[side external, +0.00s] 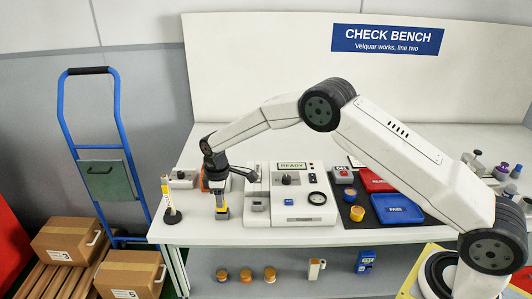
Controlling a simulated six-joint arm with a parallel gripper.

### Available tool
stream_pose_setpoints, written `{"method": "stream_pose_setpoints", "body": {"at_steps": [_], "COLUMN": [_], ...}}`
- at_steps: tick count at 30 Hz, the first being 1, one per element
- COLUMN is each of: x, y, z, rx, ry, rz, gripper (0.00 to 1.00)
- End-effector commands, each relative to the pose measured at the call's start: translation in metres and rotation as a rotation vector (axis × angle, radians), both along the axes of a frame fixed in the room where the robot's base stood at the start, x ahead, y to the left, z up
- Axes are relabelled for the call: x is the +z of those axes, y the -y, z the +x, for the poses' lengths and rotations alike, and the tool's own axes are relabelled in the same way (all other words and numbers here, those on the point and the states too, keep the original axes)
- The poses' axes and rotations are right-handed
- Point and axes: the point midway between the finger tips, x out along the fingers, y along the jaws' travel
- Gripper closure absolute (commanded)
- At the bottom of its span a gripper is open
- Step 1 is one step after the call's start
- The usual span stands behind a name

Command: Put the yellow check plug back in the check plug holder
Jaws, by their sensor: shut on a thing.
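My gripper (220,200) points down over the front left of the white bench, shut on the yellow check plug (222,210). The plug shows as a small yellow piece with a grey lower end, roughly upright below the fingers. I cannot tell whether its lower end touches the bench top or hangs just above it. The check plug holder is not clearly identifiable in this view. A thin yellow-and-white post on a round black base (172,216) stands just left of my gripper, apart from it.
A white tester (305,208) with a READY display stands right of my gripper, with a smaller grey-white unit (257,200) beside it. A low white box (184,179) sits behind left. A dark mat, red tray (375,180) and blue tray (397,210) lie further right.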

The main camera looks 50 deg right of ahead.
Motion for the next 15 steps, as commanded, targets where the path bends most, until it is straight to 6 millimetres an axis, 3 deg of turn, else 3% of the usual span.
{"method": "stream_pose_setpoints", "body": {"at_steps": [8, 9, 12, 15], "x": [-0.0047, -0.0048, -0.0047, -0.0046], "y": [0.0, -0.0001, 0.0, 0.0], "z": [0.0, 0.0001, 0.0001, 0.0], "rx": [0.0, 0.0, 0.0, 0.0], "ry": [0.0, 0.0, 0.0, 0.0], "rz": [0.0, 0.0, 0.0, 0.0], "gripper": [1.0, 0.63, 0.31, 0.28]}}
